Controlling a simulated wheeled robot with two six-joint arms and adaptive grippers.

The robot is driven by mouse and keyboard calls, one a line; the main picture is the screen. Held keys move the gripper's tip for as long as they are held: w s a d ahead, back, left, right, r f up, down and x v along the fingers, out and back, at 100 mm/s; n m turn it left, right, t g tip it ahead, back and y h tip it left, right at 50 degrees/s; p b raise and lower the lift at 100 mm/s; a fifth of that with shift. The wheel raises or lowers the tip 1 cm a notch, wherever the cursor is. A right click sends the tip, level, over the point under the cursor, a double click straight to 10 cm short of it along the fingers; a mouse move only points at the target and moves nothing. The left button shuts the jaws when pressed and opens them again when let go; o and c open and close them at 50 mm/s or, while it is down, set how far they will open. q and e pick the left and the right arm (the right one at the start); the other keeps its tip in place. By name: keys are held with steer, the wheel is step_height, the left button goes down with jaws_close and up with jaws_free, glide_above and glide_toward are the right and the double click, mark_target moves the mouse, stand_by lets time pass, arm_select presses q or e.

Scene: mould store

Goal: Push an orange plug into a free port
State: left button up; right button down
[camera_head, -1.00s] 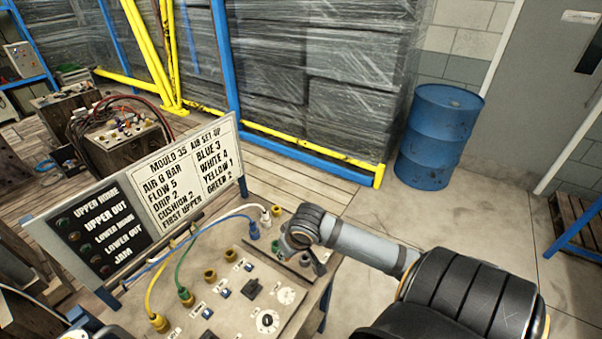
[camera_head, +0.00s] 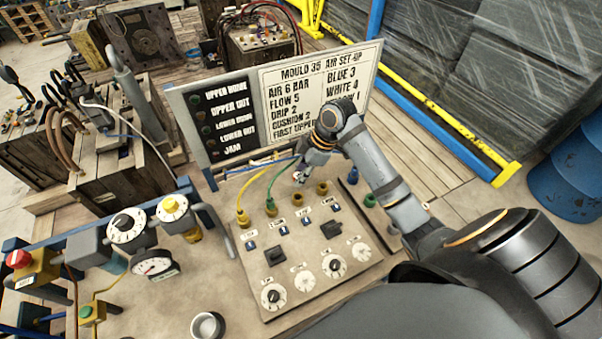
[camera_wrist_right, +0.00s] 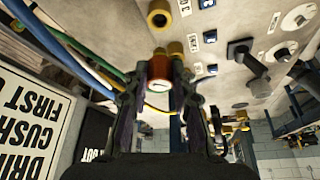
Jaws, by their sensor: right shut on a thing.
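My right gripper (camera_head: 301,174) reaches over the sloped panel (camera_head: 345,285) from the right, near the back row of ports. In the right wrist view my gripper (camera_wrist_right: 160,88) is shut on an orange plug (camera_wrist_right: 160,72), held between the fingertips with its round end showing. Brass-coloured ports (camera_head: 295,198) and (camera_head: 322,188) sit empty close to the gripper. A port also shows in the wrist view (camera_wrist_right: 159,14), apart from the plug. A yellow plug (camera_head: 243,219) and a green plug (camera_head: 271,208) sit in ports to the left. My left gripper is out of view.
A set-up sign (camera_head: 320,90) stands behind the panel, close to my gripper. Yellow, green and blue hoses run between sign and ports. Knobs (camera_head: 335,266) and a black switch (camera_head: 275,256) stick up in front. A metal cup (camera_head: 207,326) and gauge (camera_head: 152,263) stand left.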

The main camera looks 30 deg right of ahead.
step_height(320, 180, down, 4)
steer(key=b, duration=0.4)
steer(key=shift+f, duration=0.75)
steer(key=shift+p, duration=0.3)
stand_by(0.5)
steer(key=shift+f, duration=0.2)
stand_by(0.3)
steer(key=shift+f, duration=0.35)
